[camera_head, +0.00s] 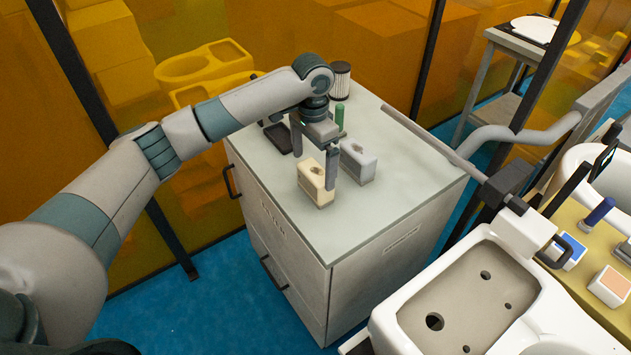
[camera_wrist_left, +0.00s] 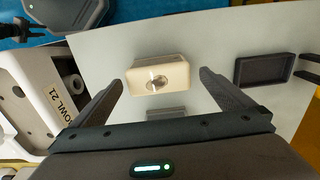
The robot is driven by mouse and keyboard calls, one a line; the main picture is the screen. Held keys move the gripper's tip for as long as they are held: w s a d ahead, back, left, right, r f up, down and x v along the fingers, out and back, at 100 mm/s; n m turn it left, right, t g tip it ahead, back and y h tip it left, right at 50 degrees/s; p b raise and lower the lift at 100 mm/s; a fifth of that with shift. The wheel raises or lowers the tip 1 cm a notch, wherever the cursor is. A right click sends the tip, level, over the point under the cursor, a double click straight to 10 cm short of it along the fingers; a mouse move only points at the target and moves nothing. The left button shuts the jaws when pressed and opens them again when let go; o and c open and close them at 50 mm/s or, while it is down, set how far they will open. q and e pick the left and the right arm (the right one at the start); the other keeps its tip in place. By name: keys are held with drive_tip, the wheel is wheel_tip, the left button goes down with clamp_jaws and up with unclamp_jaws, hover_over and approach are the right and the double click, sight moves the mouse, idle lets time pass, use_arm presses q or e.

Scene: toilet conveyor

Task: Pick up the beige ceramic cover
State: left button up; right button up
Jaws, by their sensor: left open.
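The beige ceramic cover (camera_head: 313,186) is a small block with an oval hollow in its top. It rests upright on the pale cabinet top (camera_head: 385,135). It also shows in the left wrist view (camera_wrist_left: 172,70), ahead and between the two fingers. My left gripper (camera_head: 314,153) is open and empty, over the cabinet top close to the cover. In the head view, one finger stands just behind the cover's right end and hides a little behind it. The left wrist view shows the fingers (camera_wrist_left: 161,82) spread wider than the cover, with gaps on both sides. My right gripper is not in view.
A grey block (camera_head: 359,163) stands close to the cover's right. A dark shallow tray (camera_head: 279,139), a green cylinder (camera_head: 340,117) and a ribbed cylinder (camera_head: 341,78) stand farther back. The cabinet's front top is clear. A white toilet (camera_head: 395,325) is at lower right.

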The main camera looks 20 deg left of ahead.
sight(315, 171)
use_arm(q)
drive_tip(key=shift+f+p, duration=0.3)
drive_tip(key=shift+p, duration=0.05)
drive_tip(key=f, duration=0.1)
drive_tip(key=f+p, duration=0.1)
drive_tip(key=f, duration=0.1)
drive_tip(key=shift+d, duration=0.25)
drive_tip(key=shift+f+p, duration=0.35)
drive_tip(key=shift+f, duration=0.45)
drive_tip(key=shift+c, duration=0.6)
drive_tip(key=shift+w, duration=0.1)
drive_tip(key=c, duration=1)
